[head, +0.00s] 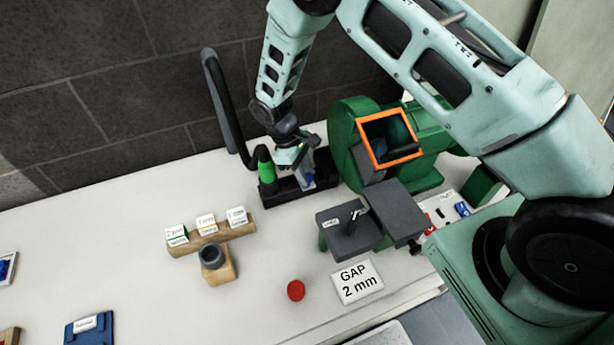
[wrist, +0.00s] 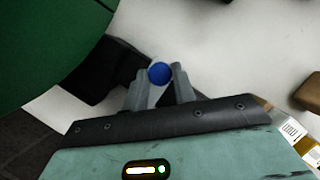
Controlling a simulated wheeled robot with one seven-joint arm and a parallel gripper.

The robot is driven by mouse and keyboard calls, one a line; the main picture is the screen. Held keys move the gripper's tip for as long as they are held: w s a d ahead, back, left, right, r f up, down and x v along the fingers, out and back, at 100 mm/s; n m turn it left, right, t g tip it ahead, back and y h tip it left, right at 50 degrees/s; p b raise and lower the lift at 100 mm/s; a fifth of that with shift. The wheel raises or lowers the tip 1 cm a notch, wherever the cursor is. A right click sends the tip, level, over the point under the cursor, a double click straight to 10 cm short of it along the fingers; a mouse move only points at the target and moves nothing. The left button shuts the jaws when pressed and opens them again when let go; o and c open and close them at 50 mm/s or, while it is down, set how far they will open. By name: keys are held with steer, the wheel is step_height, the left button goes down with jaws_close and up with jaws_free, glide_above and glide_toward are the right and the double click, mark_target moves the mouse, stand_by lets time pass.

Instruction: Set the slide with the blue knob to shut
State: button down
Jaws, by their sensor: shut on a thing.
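The blue knob (wrist: 159,73) sits between the two fingers of my gripper (wrist: 160,88) in the wrist view, with its round blue top showing. In the head view, my gripper (head: 307,172) points down at a dark base (head: 285,192) beside the green machine. A little blue of the knob (head: 309,181) shows there below my gripper. My gripper is shut on the knob. The slide's body is mostly hidden by my gripper, and I cannot tell its position along its travel.
The green machine (head: 352,112) with an orange-framed opening stands right of my gripper. A dark hose (head: 225,105) rises to the left from a green fitting (head: 265,165). Grey plates (head: 345,230), a "GAP 2 mm" card (head: 357,282) and a red button (head: 296,291) are nearer. The left tabletop has free room.

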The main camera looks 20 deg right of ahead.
steer(key=c, duration=1.1)
jaws_free()
steer(key=shift+w, duration=0.3)
steer(key=shift+c, duration=0.2)
steer(key=b+v, duration=0.4)
steer(key=v, duration=1.3)
steer(key=shift+s+r, duration=0.15)
steer(key=shift+r, duration=0.15)
steer(key=shift+a, duration=0.1)
steer(key=s+a+r+t+y, duration=0.1)
steer(key=s+a+r+y, duration=0.15)
steer(key=s+r, duration=0.4)
steer(key=s+d+r+m+t+y, duration=0.1)
steer(key=s+t, duration=0.1)
steer(key=s, duration=2.3)
steer(key=shift+s+r, duration=0.2)
steer(key=shift+s, duration=0.05)
